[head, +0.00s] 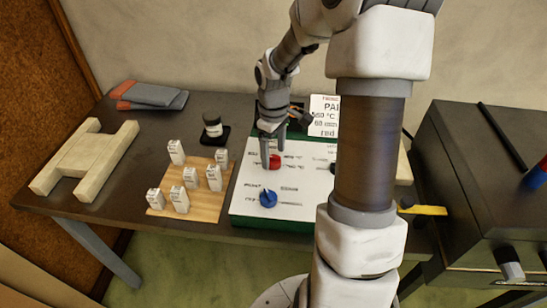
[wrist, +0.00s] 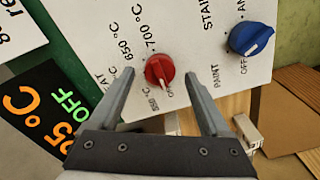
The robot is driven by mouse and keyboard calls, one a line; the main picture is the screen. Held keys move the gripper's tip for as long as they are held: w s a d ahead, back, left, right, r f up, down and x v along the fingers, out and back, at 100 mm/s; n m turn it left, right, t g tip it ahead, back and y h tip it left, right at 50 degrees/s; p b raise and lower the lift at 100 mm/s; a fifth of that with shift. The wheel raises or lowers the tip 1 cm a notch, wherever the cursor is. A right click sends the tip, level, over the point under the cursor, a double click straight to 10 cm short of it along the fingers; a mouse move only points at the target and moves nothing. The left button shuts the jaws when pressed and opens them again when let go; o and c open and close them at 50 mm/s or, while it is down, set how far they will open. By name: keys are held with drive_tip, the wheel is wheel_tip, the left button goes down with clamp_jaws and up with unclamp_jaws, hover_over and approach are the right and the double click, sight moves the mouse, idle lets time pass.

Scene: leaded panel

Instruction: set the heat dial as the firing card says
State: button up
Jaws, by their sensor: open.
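The red heat dial (wrist: 159,71) sits on the white panel face (wrist: 100,20) in the wrist view. Its white mark points down, toward the low labels near 550 °C; 650 °C and 700 °C are printed above it. My gripper (wrist: 158,74) is open, one finger on each side of the dial, with gaps visible. In the head view my gripper (head: 270,160) is at the red dial (head: 275,161) and partly hides it. The white firing card (head: 323,115) stands behind the panel, partly hidden by my arm; its temperature line is hard to read.
A blue dial (head: 268,198) is on the same panel, close to the red one. A black display (wrist: 45,112) shows 25 °C and OFF. A wooden board (head: 208,208) with several white labelled blocks lies left of the panel. A dark kiln-like box (head: 450,190) stands right.

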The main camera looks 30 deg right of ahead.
drive_tip(key=shift+f, duration=1)
drive_tip(key=shift+c, duration=0.2)
clamp_jaws()
drive_tip(key=shift+m, duration=0.4)
drive_tip(key=m+b, duration=0.1)
drive_tip(key=m, duration=0.2)
drive_tip(key=shift+m, duration=0.3)
drive_tip(key=shift+r+m, duration=0.1)
drive_tip(key=shift+m, duration=2)
